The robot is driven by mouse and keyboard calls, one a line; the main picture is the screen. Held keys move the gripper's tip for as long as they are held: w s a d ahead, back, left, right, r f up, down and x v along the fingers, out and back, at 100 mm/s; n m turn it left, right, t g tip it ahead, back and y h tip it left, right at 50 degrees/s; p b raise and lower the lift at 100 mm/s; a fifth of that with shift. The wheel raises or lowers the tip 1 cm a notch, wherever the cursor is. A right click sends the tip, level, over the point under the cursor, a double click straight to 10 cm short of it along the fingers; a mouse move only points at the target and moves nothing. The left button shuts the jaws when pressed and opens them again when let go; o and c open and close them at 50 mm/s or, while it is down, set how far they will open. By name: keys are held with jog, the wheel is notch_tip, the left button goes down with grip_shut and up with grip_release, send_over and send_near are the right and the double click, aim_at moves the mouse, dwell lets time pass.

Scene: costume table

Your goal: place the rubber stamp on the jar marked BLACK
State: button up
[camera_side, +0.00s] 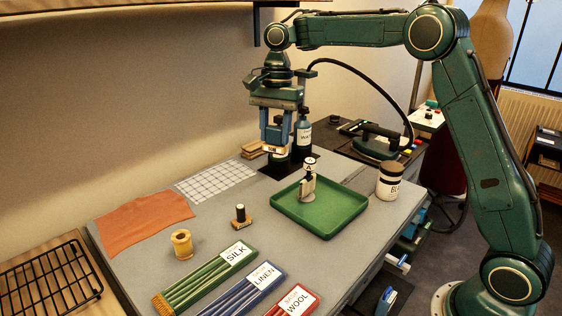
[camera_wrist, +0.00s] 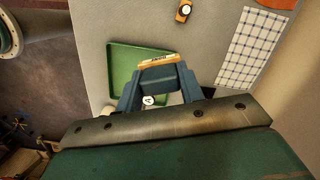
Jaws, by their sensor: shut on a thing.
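My gripper (camera_side: 273,147) is shut on a small wooden block with dark lettering, which looks like the rubber stamp (camera_wrist: 158,61). The block also shows pale between the fingertips in the side view (camera_side: 272,149). It is held up off the table, near the back. A white jar with a dark band (camera_side: 390,182) stands upright at the table's right side; its label shows letters starting "BL", the rest turned away. My gripper is to the left of this jar and apart from it.
A green tray (camera_side: 338,228) holds an upright item with an "A" top (camera_side: 308,186). A blue bottle (camera_side: 303,135) stands behind my gripper, and a dark jar (camera_side: 281,160) is partly hidden below it. A wooden block with a black knob (camera_side: 241,217) and a spool (camera_side: 182,244) stand further forward.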

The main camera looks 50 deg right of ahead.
jog(key=s+d+m, duration=0.3)
jog(key=d, duration=0.6)
jog(key=s+d+m, duration=0.3)
jog(key=d+m, duration=0.1)
jog(key=d, duration=0.4)
jog(key=m+t, duration=0.1)
jog(key=m, duration=0.5)
send_over(390, 166)
jog(key=shift+s+d+f, duration=0.1)
jog(key=shift+d+f, duration=0.05)
jog(key=shift+f, duration=2.2)
jog(key=shift+s+d+f, duration=0.1)
jog(key=shift+d+f, duration=0.05)
jog(key=shift+f, duration=2.15)
jog(key=shift+f, duration=0.1)
jog(key=o, duration=1)
jog(key=shift+o, duration=0.2)
notch_tip(390, 166, up, 12)
jog(key=s+d, duration=0.1)
